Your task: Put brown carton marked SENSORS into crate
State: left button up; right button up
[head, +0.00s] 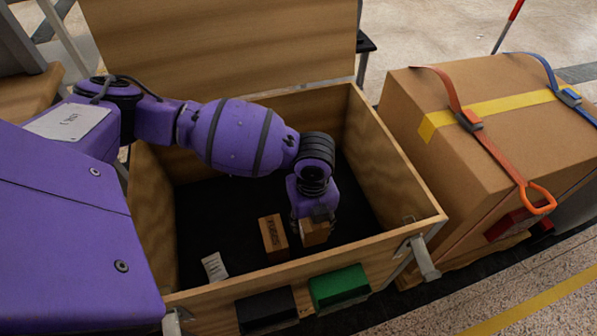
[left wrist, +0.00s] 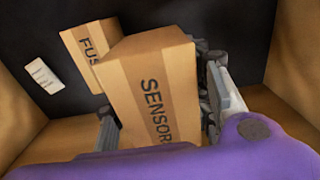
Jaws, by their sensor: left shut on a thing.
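The brown carton marked SENSORS (left wrist: 150,95) is between the fingers of my left gripper (left wrist: 160,115) in the left wrist view. In the head view the carton (head: 314,234) shows below my left gripper (head: 315,215), inside the wooden crate (head: 400,205). The gripper is shut on the carton. The crate has an open lid and a dark floor. I cannot tell whether the carton touches the floor. My right gripper is not in view.
A second brown carton, marked FUS (left wrist: 84,48) in the left wrist view, is in the crate just left of the held one (head: 273,238). A white paper (head: 214,266) lies on the crate floor. A large strapped box (head: 480,120) stands right of the crate.

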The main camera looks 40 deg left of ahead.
pick_arm(q)
jog(key=b, duration=0.4)
send_over(333, 229)
jog(key=f, duration=0.6)
jog(key=shift+s+f, duration=0.25)
jog(key=shift+f, duration=0.05)
jog(key=f, duration=0.1)
jog(key=f+b, duration=0.1)
jog(key=f, duration=0.1)
jog(key=shift+w+d+f+b, duration=0.1)
jog(key=shift+w+f+b, duration=0.15)
jog(key=shift+f+b, duration=0.15)
jog(key=shift+r, duration=0.1)
jog(key=shift+f, duration=0.2)
jog(key=o, duration=1.4)
jog(key=shift+o, duration=0.2)
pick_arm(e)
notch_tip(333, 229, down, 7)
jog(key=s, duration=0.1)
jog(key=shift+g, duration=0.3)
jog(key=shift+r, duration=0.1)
pick_arm(q)
notch_tip(333, 229, up, 12)
jog(key=p, duration=0.4)
jog(key=shift+r+p, duration=0.25)
jog(key=shift+p, duration=0.15)
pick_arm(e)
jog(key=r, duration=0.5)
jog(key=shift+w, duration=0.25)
